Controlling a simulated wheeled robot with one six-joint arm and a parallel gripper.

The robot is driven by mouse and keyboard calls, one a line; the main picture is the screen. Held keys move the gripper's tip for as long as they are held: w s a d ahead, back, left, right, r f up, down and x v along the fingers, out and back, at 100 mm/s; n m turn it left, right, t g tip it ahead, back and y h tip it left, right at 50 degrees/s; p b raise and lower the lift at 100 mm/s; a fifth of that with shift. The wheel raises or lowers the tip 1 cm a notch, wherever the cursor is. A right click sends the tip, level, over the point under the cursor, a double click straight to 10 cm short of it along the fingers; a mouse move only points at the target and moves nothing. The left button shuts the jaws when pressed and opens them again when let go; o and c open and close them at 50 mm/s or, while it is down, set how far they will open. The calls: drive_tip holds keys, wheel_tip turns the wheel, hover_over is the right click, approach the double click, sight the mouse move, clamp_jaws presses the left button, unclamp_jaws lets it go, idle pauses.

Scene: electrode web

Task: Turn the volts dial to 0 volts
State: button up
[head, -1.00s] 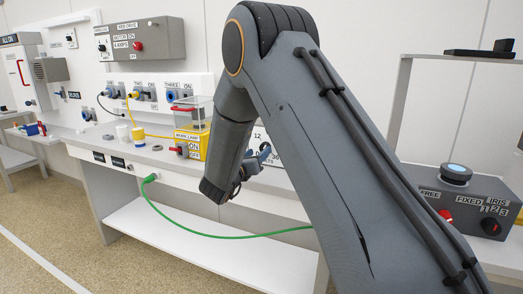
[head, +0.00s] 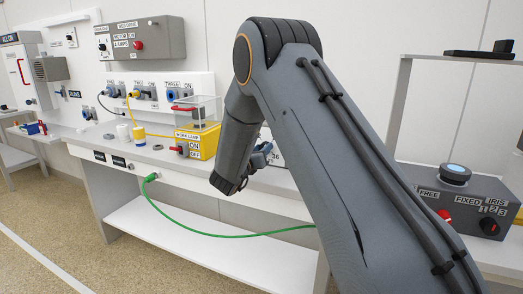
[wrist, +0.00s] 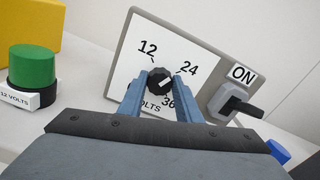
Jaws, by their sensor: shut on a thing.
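The volts dial (wrist: 158,80) is a small black knob with a white mark, on a white panel (wrist: 137,45) with a grey frame. The labels 12, 24, 36 and VOLTS show around it; no 0 label is visible, and the left finger covers part of that side. The white mark seems to point up and right, towards 24. My gripper (wrist: 160,82) is shut on the dial, with one blue finger on each side. In the head view, my gripper (head: 262,155) is partly hidden by my arm, and the dial cannot be seen.
A switch (wrist: 235,103) marked ON is close to the right of the panel. A green button (wrist: 33,68) labelled 12 VOLTS stands to the left. A yellow work lamp box (head: 202,141) and a green cable (head: 205,234) are left of my gripper.

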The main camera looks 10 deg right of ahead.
drive_tip(key=shift+n, duration=0.4)
